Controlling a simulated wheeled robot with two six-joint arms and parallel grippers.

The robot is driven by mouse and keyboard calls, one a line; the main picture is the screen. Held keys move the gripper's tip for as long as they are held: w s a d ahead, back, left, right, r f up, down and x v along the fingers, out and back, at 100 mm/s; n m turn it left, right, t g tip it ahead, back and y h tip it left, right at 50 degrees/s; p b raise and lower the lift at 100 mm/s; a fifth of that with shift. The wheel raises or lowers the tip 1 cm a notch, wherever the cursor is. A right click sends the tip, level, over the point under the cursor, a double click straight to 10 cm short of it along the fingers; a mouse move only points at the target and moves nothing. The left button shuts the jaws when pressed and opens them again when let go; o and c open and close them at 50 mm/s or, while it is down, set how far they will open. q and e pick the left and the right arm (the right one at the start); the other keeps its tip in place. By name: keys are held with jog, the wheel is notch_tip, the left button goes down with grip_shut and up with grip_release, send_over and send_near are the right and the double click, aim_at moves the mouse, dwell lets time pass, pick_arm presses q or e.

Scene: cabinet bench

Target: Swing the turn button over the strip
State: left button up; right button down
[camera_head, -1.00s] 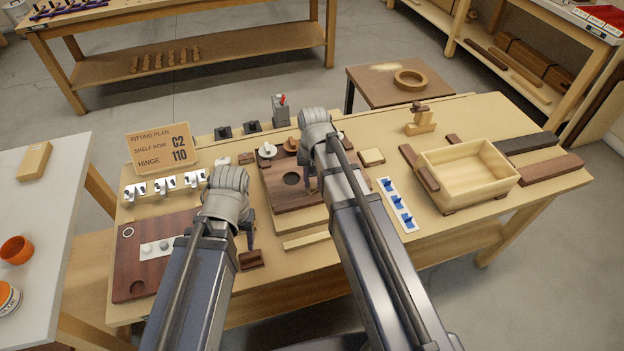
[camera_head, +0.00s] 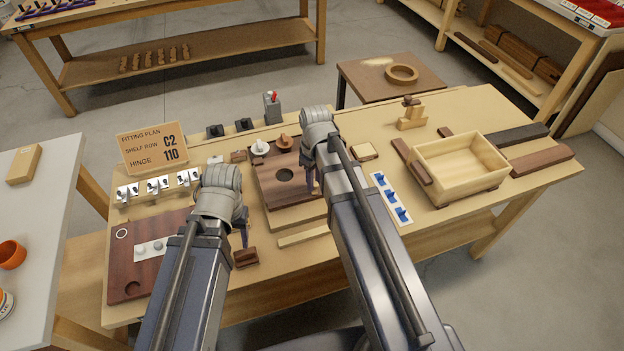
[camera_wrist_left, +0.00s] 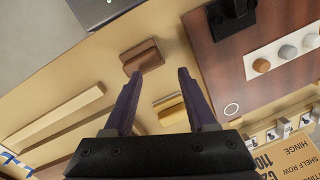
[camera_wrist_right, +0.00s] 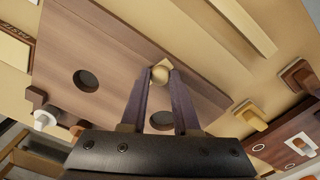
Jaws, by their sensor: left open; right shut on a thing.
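My right gripper (camera_head: 312,190) is over the front right part of the dark brown wooden board (camera_head: 265,190). I cannot tell for sure that this is the turn button. A pale wooden strip (camera_wrist_right: 188,35) lies along that edge, and a loose pale strip (camera_head: 303,236) lies nearer the front. My left gripper (camera_head: 245,238) is open and empty, above the bench near a small brown block (camera_head: 246,257); its fingers (camera_wrist_left: 158,80) also show in the left wrist view.
A red-brown board (camera_head: 125,270) with a white knob strip lies left. A white strip with blue pieces (camera_head: 391,200) and an open wooden box (camera_head: 460,170) stand right. A sign (camera_head: 152,147) and metal clips (camera_head: 158,185) are at back left.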

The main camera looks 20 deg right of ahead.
jog(key=shift+d+n, duration=0.2)
jog(key=shift+n, duration=0.5)
jog(key=shift+d+n, duration=0.15)
jog(key=shift+n, duration=0.55)
jog(key=c, duration=0.7)
grip_release()
jog(key=shift+o, duration=0.2)
notch_tip(320, 180, up, 8)
jog(key=p, duration=0.8)
pick_arm(q)
notch_tip(320, 180, up, 8)
pick_arm(e)
jog(key=shift+f, duration=0.1)
pick_arm(q)
jog(key=shift+f, duration=0.1)
